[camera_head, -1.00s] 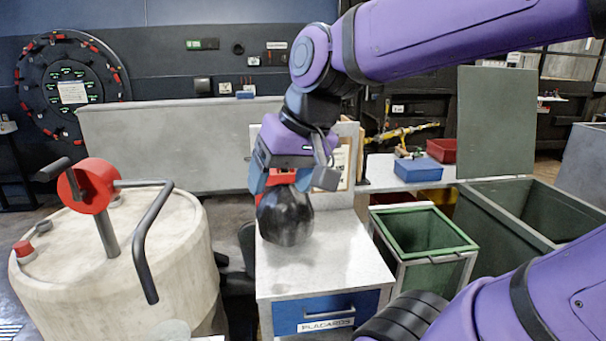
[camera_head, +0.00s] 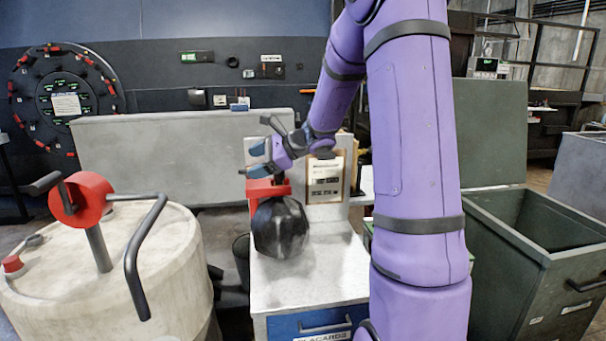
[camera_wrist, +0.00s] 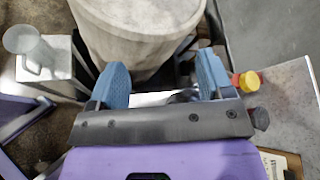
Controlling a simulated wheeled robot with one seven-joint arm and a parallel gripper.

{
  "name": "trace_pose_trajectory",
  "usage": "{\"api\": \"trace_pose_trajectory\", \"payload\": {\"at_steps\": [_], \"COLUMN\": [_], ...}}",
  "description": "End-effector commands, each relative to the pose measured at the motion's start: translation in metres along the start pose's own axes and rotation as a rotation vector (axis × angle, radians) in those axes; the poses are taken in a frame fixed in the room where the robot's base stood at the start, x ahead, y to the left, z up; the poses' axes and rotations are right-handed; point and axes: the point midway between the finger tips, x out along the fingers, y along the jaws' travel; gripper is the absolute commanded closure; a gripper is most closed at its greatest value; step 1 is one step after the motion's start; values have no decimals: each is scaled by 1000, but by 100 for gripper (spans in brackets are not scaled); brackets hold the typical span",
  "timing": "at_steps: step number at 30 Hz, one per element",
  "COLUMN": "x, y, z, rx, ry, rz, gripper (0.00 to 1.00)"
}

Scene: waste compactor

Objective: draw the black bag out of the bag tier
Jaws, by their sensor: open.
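The black bag (camera_head: 280,229), round and shiny, sits upright on the light top of the drawer cabinet in the head view. A red part (camera_head: 266,189) stands right behind and above it; I take it to be the bag tier, and the bag appears to touch it. My gripper (camera_head: 258,160) is above and behind the bag, turned sideways with its blue fingers pointing left. The fingers are open, apart from the bag. In the wrist view the gripper (camera_wrist: 163,85) shows both blue fingers spread; the bag cannot be made out there.
A pale drum (camera_head: 110,270) with a red hub and bent handle stands left; it also shows in the wrist view (camera_wrist: 135,25). A green open bin (camera_head: 510,250) is at right. My arm hides the area between.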

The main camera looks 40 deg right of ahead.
Motion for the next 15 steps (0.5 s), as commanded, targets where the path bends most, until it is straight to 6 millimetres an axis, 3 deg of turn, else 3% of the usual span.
{"api": "trace_pose_trajectory", "payload": {"at_steps": [3,9,12,15], "x": [-5,-26,-38,-45], "y": [-34,-77,-89,-96], "z": [-54,-143,-177,-199], "rx": [191,468,563,623], "ry": [-33,-90,-114,-130], "rz": [-136,-368,-457,-514], "gripper": [27,27,27,27]}}
